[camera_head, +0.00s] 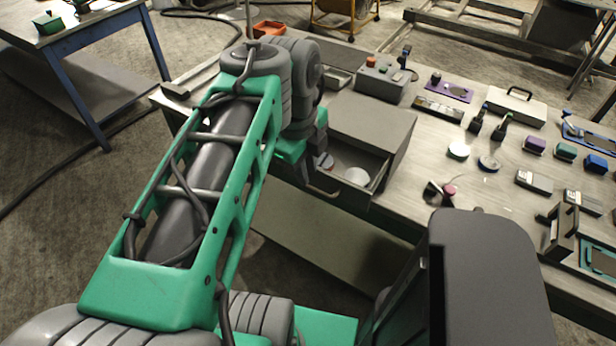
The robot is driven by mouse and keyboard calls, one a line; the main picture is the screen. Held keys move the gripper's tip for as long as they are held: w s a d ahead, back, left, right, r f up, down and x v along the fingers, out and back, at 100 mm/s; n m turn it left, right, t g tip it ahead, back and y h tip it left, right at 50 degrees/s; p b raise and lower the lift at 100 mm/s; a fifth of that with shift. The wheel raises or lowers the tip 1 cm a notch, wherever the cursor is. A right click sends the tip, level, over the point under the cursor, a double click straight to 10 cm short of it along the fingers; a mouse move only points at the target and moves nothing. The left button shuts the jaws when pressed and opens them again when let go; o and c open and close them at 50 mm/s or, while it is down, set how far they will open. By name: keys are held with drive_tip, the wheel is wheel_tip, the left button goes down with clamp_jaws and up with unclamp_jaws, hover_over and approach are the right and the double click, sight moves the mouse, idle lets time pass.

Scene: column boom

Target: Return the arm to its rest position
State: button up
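My green and grey arm reaches from the lower left up to the workbench. Its end hangs down beside the grey drawer cabinet. My gripper (323,162) is small in the view and partly covered by the wrist, above the left part of the open drawer (372,163). I cannot tell whether its fingers are open or shut, or whether they touch the drawer. A white round object (357,175) lies in the drawer. The drawer handle (322,190) shows below the gripper.
A blue-legged table (85,95) stands at the upper left. The floor (60,210) at left has a cable.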

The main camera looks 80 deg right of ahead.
drive_tip(key=r, duration=0.3)
drive_tip(key=shift+w+a+r, duration=0.1)
drive_tip(key=shift+a+r, duration=0.05)
drive_tip(key=shift+a, duration=0.1)
drive_tip(key=w+a+n+p, duration=0.2)
drive_tip(key=w+a+n, duration=0.2)
drive_tip(key=w+n, duration=0.3)
drive_tip(key=w+a+r+n+t+p, duration=0.1)
drive_tip(key=w+a+n+p, duration=0.1)
drive_tip(key=w+a+n, duration=0.35)
drive_tip(key=w+a+n+p, duration=0.2)
drive_tip(key=w+n, duration=0.6)
drive_tip(key=w, duration=0.1)
drive_tip(key=w+a+f+n+t+y+b, duration=0.1)
drive_tip(key=w+a+f+n, duration=0.3)
drive_tip(key=a+n, duration=0.5)
drive_tip(key=w+a+f+n+t+b, duration=0.1)
drive_tip(key=w+a+f+n+b, duration=0.2)
drive_tip(key=a+f+n, duration=0.3)
drive_tip(key=w+a+n, duration=0.1)
drive_tip(key=a+n, duration=0.3)
drive_tip(key=shift+f+n+t+y, duration=0.3)
drive_tip(key=shift+n+t+y, duration=0.05)
drive_tip(key=shift+t+y, duration=0.05)
drive_tip(key=shift+d, duration=0.1)
